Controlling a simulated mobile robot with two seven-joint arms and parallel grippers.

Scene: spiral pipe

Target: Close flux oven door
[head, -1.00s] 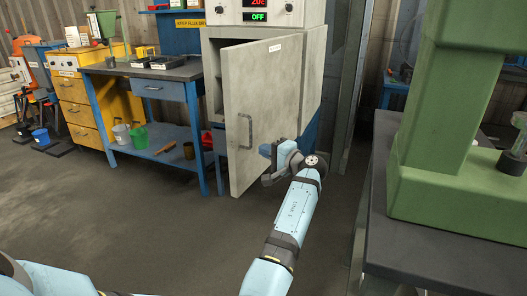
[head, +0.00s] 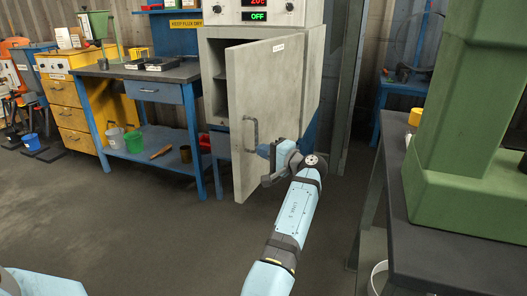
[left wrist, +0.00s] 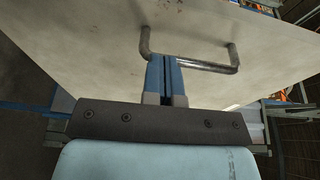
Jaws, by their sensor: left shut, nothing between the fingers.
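The flux oven door (head: 262,100) is a pale grey panel with a dark bar handle (head: 251,133). It stands open, hinged on its right side, with a dark gap at its left edge. The oven body (head: 314,75) is behind it. My left gripper (head: 264,150) is at the outer face of the door, low and just right of the handle. In the left wrist view its blue fingers (left wrist: 166,78) are together and empty, overlapping the handle (left wrist: 205,67) in the picture. I cannot tell whether they touch the door or handle. My right gripper is out of view.
A blue workbench (head: 150,75) with trays and buckets stands left of the oven. A dark table (head: 455,255) bearing a green machine (head: 455,130) is on the right, with a white bucket (head: 379,278) below. The floor (head: 150,215) at left is clear.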

